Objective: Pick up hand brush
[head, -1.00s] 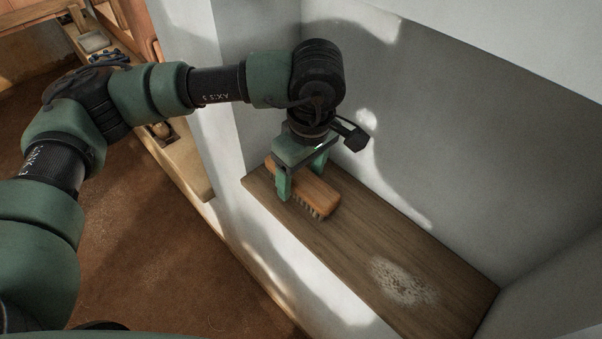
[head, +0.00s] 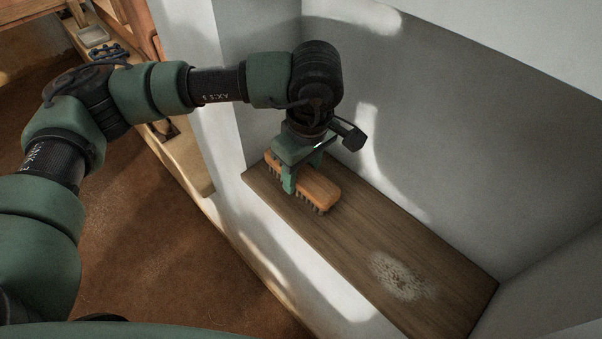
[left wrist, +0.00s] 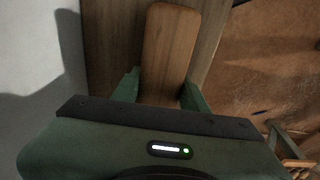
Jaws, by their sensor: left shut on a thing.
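The hand brush (head: 319,190) has an orange-brown wooden back and dark bristles facing down. It is at the far left part of a wooden shelf board (head: 345,240) in a wall niche. My left gripper (head: 301,180) comes from above and is shut on the brush, one finger on each side of its wooden back. In the left wrist view the brush back (left wrist: 168,50) runs between the two green fingers. I cannot tell whether the bristles still touch the board. My right gripper is not in view.
White niche walls (head: 450,130) close off the back and right of the board. A pale powdery patch (head: 400,275) lies on the board's near right part. The board's middle is otherwise clear. Brown floor (head: 150,240) lies to the left, below.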

